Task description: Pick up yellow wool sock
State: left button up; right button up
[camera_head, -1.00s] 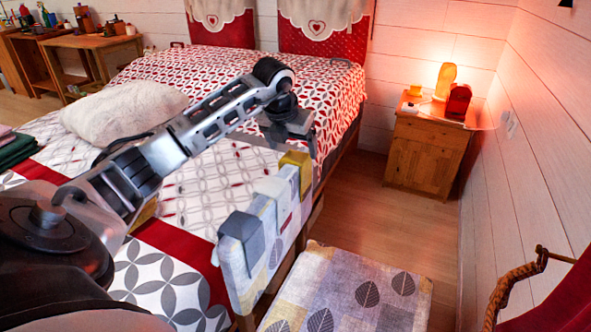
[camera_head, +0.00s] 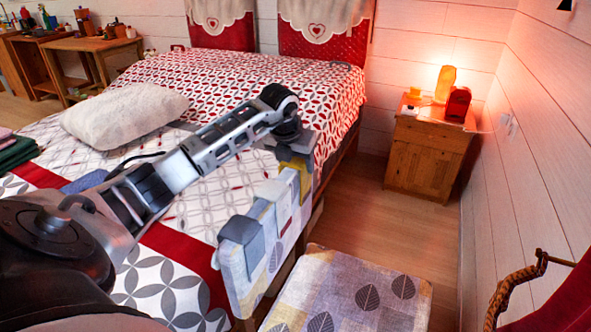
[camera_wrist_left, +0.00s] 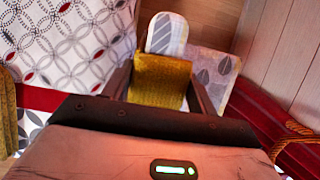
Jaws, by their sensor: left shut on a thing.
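The yellow wool sock (camera_head: 297,163) is at the far top end of the patterned chair back in the head view. My left gripper (camera_head: 294,152) is directly over it and shut on it. In the left wrist view the ribbed yellow sock (camera_wrist_left: 158,82) fills the space between my two finger sides, in front of the chair back (camera_wrist_left: 168,32). Whether the sock still touches the chair back is unclear. Another yellow knitted piece (camera_wrist_left: 8,112) shows at the left edge of the wrist view. My right gripper is not in view.
A blue-grey cloth item (camera_head: 240,236) hangs over the near end of the chair back. The chair seat (camera_head: 350,290) is bare. The bed (camera_head: 190,200) lies left, with a white pillow (camera_head: 122,113). A nightstand (camera_head: 425,155) stands beyond open floor.

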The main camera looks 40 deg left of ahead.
pick_arm(q)
notch_tip(320, 180, up, 18)
jog(key=p, duration=0.1)
jog(key=s+d+f+m+g+h, duration=0.1)
jog(key=d+f+m+g+h, duration=0.15)
jog(key=d+m, duration=0.7)
jog(key=s+d+f+m+g+h, duration=0.1)
jog(key=d+f+m+h, duration=0.3)
jog(key=d+m, duration=0.5)
jog(key=s+d+f+m+g+y, duration=0.2)
jog(key=s+m, duration=0.4)
jog(key=m, duration=0.4)
jog(key=s+d+f+m+g+y+p, duration=0.1)
jog(key=s+d+f+m+g+y, duration=0.2)
jog(key=m, duration=0.8)
jog(key=s+d+f, duration=0.1)
jog(key=s+d, duration=0.1)
jog(key=s, duration=0.1)
jog(key=shift+d+f+p, duration=0.3)
jog(key=shift+d+f, duration=0.05)
jog(key=shift+g, duration=0.25)
